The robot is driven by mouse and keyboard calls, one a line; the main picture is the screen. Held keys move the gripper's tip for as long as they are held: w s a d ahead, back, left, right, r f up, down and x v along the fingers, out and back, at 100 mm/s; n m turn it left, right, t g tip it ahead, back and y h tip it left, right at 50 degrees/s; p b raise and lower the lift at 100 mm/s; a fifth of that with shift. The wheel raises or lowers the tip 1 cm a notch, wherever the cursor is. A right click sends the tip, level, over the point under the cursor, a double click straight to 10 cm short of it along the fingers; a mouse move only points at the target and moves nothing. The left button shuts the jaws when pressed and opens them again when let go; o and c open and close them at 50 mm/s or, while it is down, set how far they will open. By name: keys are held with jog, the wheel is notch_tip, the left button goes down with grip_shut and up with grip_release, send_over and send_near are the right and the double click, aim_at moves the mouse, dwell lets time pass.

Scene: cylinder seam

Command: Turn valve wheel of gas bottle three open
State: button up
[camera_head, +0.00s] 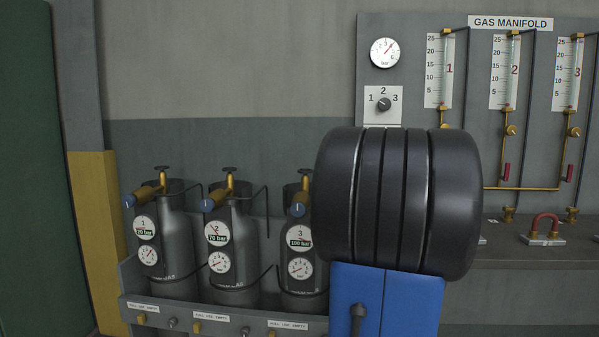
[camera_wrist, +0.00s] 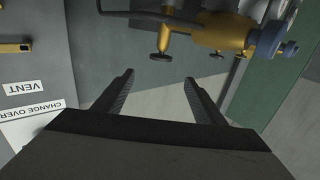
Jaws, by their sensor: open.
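Gas bottle three (camera_head: 303,262) is a grey cylinder at the right end of the rack in the head view, partly hidden by my arm. Its dark valve wheel (camera_head: 305,171) sits on top of a brass valve, with a blue knob in front. In the wrist view my gripper (camera_wrist: 159,77) is open and empty. A small dark wheel (camera_wrist: 161,57) on a brass valve body (camera_wrist: 222,31) appears just beyond the fingertips, apart from them. The wrist view does not show which bottle this valve is on. My gripper is hidden in the head view.
Gas bottles one (camera_head: 170,250) and two (camera_head: 232,250) stand left of bottle three in the grey rack (camera_head: 200,310). The gas manifold panel (camera_head: 405,20) with gauges and flow tubes is at the right. A VENT label (camera_wrist: 24,87) shows upside down in the wrist view.

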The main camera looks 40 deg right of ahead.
aim_at(305, 170)
jog(key=w+d, duration=0.1)
jog(key=w, duration=0.4)
jog(key=w+d, duration=0.1)
jog(key=w, duration=0.5)
jog(key=w+d, duration=0.1)
jog(key=w, duration=0.4)
jog(key=shift+w, duration=0.2)
jog(key=c, duration=1.1)
